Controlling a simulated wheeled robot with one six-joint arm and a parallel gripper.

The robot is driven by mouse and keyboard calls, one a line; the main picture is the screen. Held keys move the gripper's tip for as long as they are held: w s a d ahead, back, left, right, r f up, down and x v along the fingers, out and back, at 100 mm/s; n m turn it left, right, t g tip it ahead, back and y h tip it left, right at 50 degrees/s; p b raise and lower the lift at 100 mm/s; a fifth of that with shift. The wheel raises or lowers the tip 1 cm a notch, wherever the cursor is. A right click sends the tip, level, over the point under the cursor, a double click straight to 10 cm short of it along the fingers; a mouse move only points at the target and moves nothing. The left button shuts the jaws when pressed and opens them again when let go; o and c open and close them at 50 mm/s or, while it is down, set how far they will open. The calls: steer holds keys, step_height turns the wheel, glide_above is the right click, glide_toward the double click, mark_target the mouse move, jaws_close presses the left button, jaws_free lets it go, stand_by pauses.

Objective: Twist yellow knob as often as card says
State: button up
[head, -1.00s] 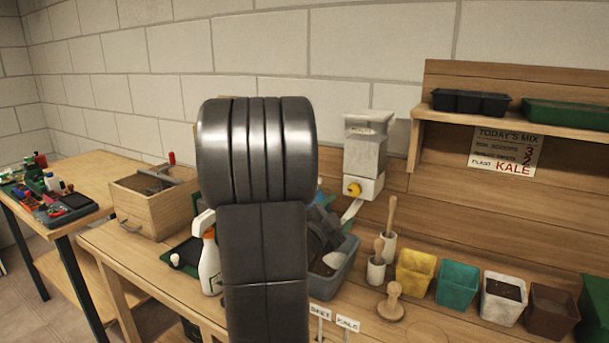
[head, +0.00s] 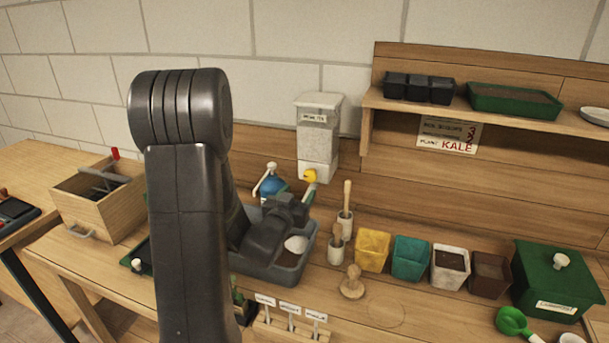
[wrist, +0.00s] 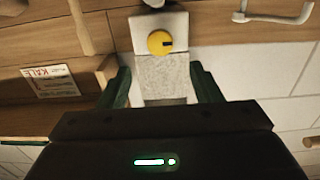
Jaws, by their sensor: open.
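The yellow knob (head: 310,175) is on the lower front of the white perlite dispenser (head: 318,135) on the back wall. In the wrist view the picture is upside down, and the round knob (wrist: 160,42) shows a dark mark at its right side. My gripper (wrist: 160,72) is open and empty, its green fingers apart on either side of the dispenser's outline. The knob lies just past the fingertips in the picture, with no visible contact. The card (head: 447,134) hangs under the shelf; KALE is legible, its smaller lines and red figures are not clear.
A grey tub (head: 285,265) with a white scoop lies below my forearm. Wooden tools (head: 347,215) stand in holders right of the dispenser. Several coloured pots (head: 372,250) and a green lidded box (head: 558,280) line the bench. The shelf (head: 480,110) juts out at upper right.

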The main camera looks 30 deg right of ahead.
mark_target(310, 176)
steer(key=p+x, duration=0.2)
steer(key=x, duration=0.6)
steer(key=shift+w+d, duration=0.1)
steer(key=shift+d, duration=0.1)
steer(key=c, duration=1)
